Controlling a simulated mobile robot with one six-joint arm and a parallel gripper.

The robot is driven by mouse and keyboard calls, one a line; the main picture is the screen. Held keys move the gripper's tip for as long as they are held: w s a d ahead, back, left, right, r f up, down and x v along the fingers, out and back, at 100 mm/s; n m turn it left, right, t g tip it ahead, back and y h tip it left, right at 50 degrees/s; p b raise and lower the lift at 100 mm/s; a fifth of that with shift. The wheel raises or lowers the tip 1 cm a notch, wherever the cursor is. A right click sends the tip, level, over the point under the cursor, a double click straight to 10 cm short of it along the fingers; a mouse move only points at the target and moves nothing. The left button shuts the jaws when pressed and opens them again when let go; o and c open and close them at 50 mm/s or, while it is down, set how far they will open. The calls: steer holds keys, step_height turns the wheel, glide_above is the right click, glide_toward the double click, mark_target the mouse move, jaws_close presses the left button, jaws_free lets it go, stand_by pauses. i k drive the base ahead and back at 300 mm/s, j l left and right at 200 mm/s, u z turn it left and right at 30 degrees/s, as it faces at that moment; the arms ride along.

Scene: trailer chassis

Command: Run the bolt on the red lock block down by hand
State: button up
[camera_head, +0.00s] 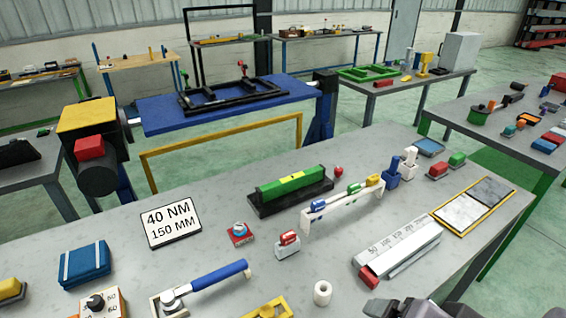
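A small red block (240,239) with a round pale and blue bolt-like top lies flat on the near grey workbench (220,210), right of the white "40 NM 150 MM" sign. It looks like the red lock block; how far its bolt is screwed in is too small to tell. Only a dark grey part of my gripper or arm (398,308) shows at the bottom edge, right of centre. It is well apart from the red block. The fingertips are out of frame, so what they hold is hidden.
The sign (171,222) stands left of the block. A white holder with a red top (288,244) is close on its right. A blue-handled wrench (205,281) lies in front. A green level (292,185) in a black tray is behind.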

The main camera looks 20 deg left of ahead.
mark_target(239, 230)
steer(key=u, duration=1.25)
